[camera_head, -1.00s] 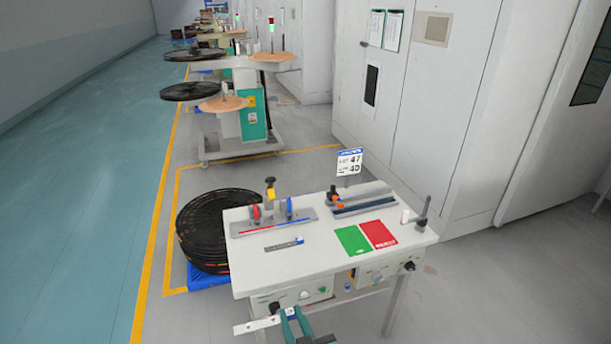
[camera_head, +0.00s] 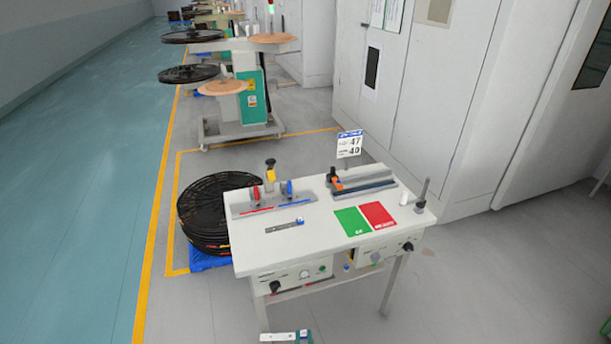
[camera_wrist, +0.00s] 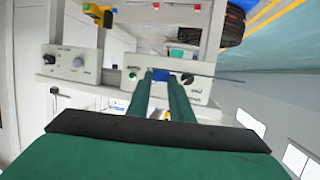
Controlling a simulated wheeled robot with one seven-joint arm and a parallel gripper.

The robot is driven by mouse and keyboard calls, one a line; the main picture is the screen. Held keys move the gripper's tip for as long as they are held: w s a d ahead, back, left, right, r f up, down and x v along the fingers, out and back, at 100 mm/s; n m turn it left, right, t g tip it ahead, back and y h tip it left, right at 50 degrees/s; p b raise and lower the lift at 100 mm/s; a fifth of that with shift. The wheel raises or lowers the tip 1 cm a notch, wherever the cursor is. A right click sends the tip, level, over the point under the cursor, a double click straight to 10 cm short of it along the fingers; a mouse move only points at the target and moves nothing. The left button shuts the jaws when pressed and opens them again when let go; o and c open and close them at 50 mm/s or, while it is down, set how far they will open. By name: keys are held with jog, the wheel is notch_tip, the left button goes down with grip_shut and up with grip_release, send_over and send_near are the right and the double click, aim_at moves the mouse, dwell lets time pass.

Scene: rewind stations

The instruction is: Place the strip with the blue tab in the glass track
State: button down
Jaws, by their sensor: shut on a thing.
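My gripper (camera_wrist: 160,73) is shut on a thin strip (camera_wrist: 218,79), with a small blue tab (camera_wrist: 161,76) between its green fingertips. In the head view the held strip (camera_head: 276,337) shows at the bottom edge, in front of the bench and running left from the fingertips. A second grey strip (camera_head: 284,226) with a blue end lies on the white bench top. A long grey fixture with a dark blue channel (camera_head: 365,187) and an orange-black handle stands at the back right. A rail with red and blue clamps (camera_head: 272,201) stands at the back left. Which one is glass is unclear.
The bench (camera_head: 265,260) has green (camera_head: 353,222) and red (camera_head: 378,215) mats, a spindle (camera_head: 422,195) at the right corner and knobs on its front. Black reels (camera_head: 207,215) are stacked on a blue pallet at left. The front left bench top is clear.

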notch_tip(320, 180, down, 6)
jog(key=s, duration=0.2)
jog(key=shift+s+d+m+h, duration=0.25)
jog(key=shift+s+m+h, duration=0.05)
jog(key=shift+s+h, duration=0.1)
jog(key=shift+r, duration=0.15)
jog(key=shift+w, duration=0.1)
